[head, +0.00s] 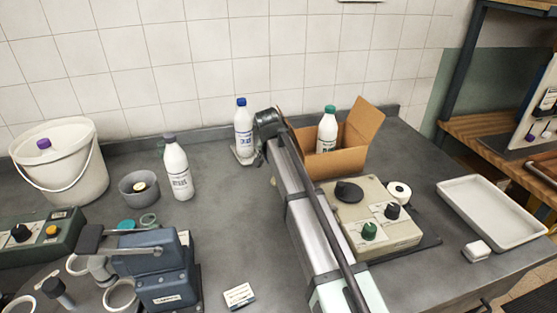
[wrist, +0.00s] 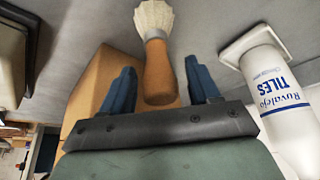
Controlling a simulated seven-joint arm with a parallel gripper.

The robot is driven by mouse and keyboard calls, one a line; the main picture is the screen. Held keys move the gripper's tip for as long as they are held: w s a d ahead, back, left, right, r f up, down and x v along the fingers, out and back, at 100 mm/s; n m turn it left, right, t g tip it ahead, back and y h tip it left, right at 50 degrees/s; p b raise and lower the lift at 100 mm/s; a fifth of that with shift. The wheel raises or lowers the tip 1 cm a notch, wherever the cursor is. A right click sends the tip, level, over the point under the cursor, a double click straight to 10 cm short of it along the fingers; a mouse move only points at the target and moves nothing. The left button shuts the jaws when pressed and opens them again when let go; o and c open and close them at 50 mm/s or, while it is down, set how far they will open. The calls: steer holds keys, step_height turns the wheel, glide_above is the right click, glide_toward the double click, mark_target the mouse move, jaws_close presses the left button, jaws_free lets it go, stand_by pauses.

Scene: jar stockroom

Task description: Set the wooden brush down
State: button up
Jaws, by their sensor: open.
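The wooden brush shows in the wrist view, with a brown wooden handle (wrist: 159,75) and pale bristles at the top of the picture. The handle's end is between the two blue fingers of my gripper (wrist: 160,88). The fingers are open, with a gap to the handle on each side. The bristle end points away from me, towards the grey counter. I cannot tell for sure whether the bristles touch it. In the head view the brush is not visible; my arm covers that area.
A white tile-cleaner bottle (wrist: 275,95) stands on a pale square pad (wrist: 236,47), right of the brush; in the head view the bottle (head: 243,130) has a blue cap. An open cardboard box (head: 346,160) holding a green-capped bottle (head: 327,132) stands close on the other side.

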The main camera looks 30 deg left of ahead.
steer(key=v, duration=1.2)
steer(key=shift+r, duration=0.15)
stand_by(0.3)
